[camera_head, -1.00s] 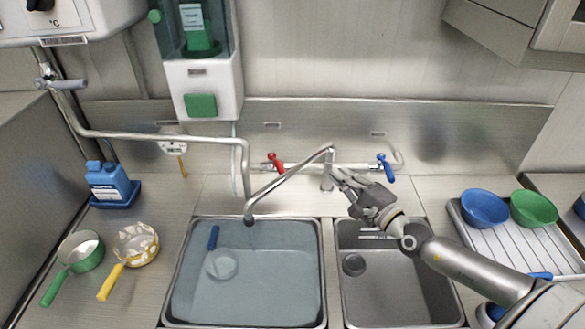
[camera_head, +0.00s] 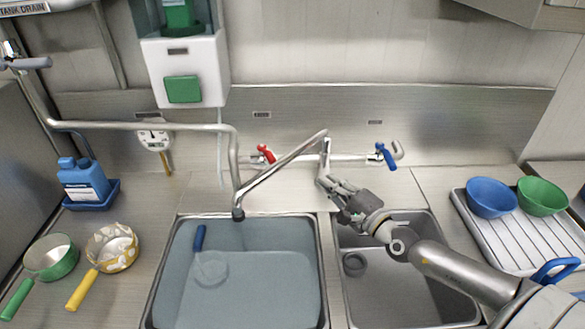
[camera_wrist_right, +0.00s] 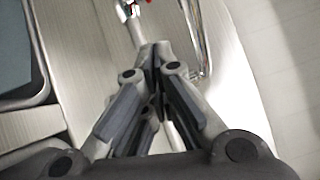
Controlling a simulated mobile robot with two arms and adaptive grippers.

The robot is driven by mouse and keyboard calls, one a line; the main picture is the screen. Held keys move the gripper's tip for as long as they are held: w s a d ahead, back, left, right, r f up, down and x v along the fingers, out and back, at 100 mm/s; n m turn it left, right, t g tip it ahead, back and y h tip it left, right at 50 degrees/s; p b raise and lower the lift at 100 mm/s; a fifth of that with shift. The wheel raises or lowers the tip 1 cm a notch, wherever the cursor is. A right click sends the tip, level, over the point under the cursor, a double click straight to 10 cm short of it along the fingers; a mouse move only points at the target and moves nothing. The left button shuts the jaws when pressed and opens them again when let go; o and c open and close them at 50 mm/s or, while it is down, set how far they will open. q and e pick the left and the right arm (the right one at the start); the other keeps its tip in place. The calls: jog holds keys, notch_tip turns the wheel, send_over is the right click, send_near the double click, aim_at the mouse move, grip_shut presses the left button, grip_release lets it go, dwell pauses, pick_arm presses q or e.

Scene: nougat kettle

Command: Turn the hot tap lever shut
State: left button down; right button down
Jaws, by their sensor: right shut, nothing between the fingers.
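The hot tap lever, red (camera_head: 266,153), stands on the wall-side tap pipe behind the left basin. In the right wrist view a bit of red shows at the top edge (camera_wrist_right: 149,2). The tap's bent spout (camera_head: 285,165) reaches forward over the filled basin. The cold lever, blue (camera_head: 386,156), is at the pipe's right end. My right gripper (camera_head: 328,182) is shut and empty, just in front of the spout's base and to the right of the red lever, apart from it. Its fingers (camera_wrist_right: 156,62) point toward the tap. My left gripper is out of view.
The left basin (camera_head: 170,265) holds water, a blue-handled item and a round dish. A second pipe (camera_head: 110,125) crosses at left. Blue and green bowls (camera_head: 491,197) sit on a drainer (camera_head: 480,235). Pans and a blue canister (camera_head: 82,180) are at left.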

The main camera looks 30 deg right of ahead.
aim_at(268, 155)
jog(key=w+a+r+p, duration=0.1)
jog(key=w+a+p, duration=0.3)
jog(key=w, duration=0.5)
jog(key=shift+w+a+p, duration=0.3)
jog(key=shift+a+p, duration=0.05)
jog(key=shift+a, duration=0.45)
jog(key=shift+r, duration=0.1)
